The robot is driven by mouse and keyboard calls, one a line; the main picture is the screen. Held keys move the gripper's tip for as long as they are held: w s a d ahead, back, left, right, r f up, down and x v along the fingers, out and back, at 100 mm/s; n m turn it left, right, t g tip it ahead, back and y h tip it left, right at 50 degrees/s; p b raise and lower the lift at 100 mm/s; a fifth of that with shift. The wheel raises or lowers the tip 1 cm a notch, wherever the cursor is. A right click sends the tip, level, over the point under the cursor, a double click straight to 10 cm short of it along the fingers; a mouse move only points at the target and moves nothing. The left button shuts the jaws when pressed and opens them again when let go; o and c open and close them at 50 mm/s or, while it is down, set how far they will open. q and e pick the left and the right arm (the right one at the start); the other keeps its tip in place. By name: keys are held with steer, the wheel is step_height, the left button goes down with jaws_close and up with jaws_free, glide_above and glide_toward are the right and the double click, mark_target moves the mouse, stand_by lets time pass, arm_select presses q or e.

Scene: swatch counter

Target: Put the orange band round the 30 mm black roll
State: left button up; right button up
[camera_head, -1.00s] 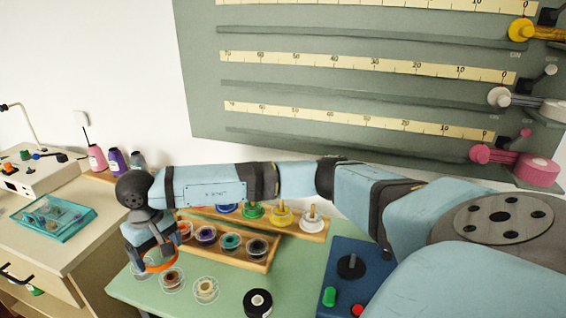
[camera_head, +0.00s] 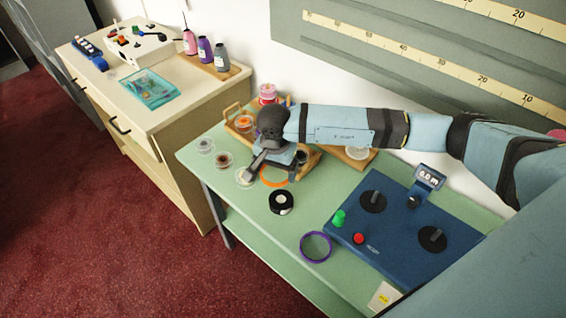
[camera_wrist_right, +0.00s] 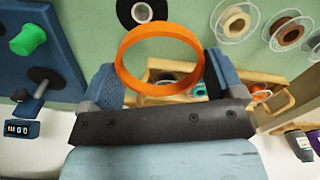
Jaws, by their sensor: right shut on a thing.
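My right gripper (camera_head: 275,172) is shut on the orange band (camera_head: 268,182) and holds it above the green table. In the right wrist view the band (camera_wrist_right: 122,72) shows as an open ring between the two fingers (camera_wrist_right: 158,82). A black roll (camera_head: 274,203) with a white core lies flat on the table, just below the band in the head view and apart from it. The roll also shows at the top edge of the right wrist view (camera_wrist_right: 124,12), partly cut off. Its size cannot be read. My left gripper is not in view.
A purple band (camera_head: 303,253) lies near the table's front edge. A blue device (camera_head: 395,234) with knobs and red and green buttons stands right of the roll. Several spools, including a cream one (camera_head: 243,178), lie left. A wooden rack (camera_head: 309,165) is behind the gripper.

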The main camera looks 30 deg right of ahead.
mark_target(281, 199)
steer(key=s+m+p, duration=0.1)
steer(key=m, duration=0.1)
steer(key=s+f+m+p, duration=0.1)
steer(key=shift+s+a+m, duration=0.1)
steer(key=shift+s+m, duration=0.25)
steer(key=shift+m, duration=0.05)
steer(key=shift+f+b, duration=0.35)
steer(key=shift+f, duration=0.3)
steer(key=shift+f+b, duration=1.15)
steer(key=shift+f, duration=1.4)
steer(key=shift+f+b, duration=0.8)
steer(key=o, duration=0.7)
steer(key=shift+c, duration=0.2)
